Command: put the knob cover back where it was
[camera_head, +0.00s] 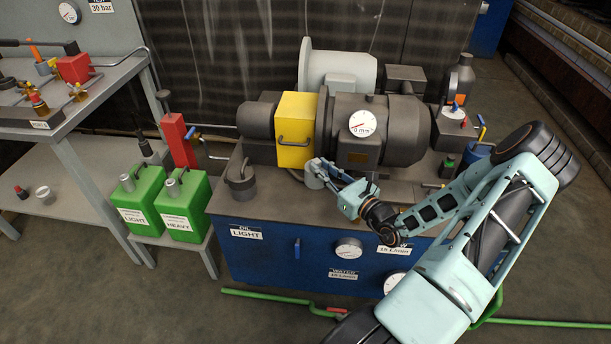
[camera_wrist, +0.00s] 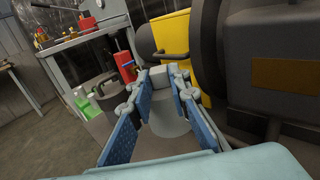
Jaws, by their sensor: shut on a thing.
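My gripper (camera_head: 322,169) is low over the top of the blue tank unit (camera_head: 270,262), in front of the yellow box (camera_head: 296,128). It is shut on a small grey cylinder (camera_head: 314,182), which I take to be the knob cover. In the wrist view the grey cylinder (camera_wrist: 167,118) lies between the blue finger pads of my gripper (camera_wrist: 166,90). It looks upright. I cannot tell whether its underside touches the tank top. No bare knob is clearly visible.
The dark motor with a dial (camera_head: 362,124) stands close right of my gripper. A dark filler cap with a handle (camera_head: 241,178) is to the left. Green cans (camera_head: 184,207) stand on a low shelf further left. The tank top between is partly clear.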

